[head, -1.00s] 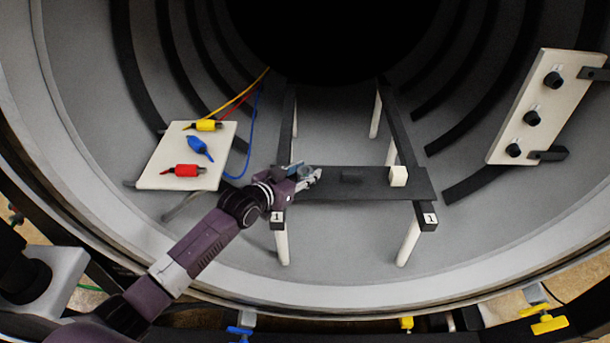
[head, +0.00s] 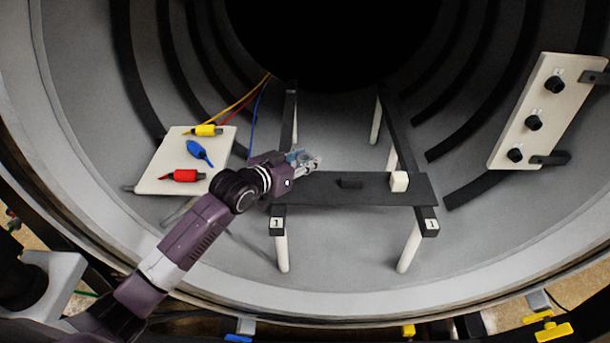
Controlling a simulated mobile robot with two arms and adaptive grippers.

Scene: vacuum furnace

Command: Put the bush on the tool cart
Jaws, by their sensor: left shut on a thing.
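My left gripper (head: 312,162) is above the left end of the dark shelf plate, inside the furnace chamber. It is shut on a small grey piece, which I take to be the bush (head: 304,158). The piece is partly hidden by the fingers, and its exact shape is too small to tell. It appears lifted just clear of the plate. The tool cart is not in view. My right gripper is not in view.
The dark plate (head: 315,190) lies across two rails on white posts. It bears a black block (head: 351,183) and a white cube (head: 399,181). A white panel with coloured clips (head: 158,162) stands left, a knobbed panel (head: 535,120) right. The chamber rim (head: 330,312) curves in front.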

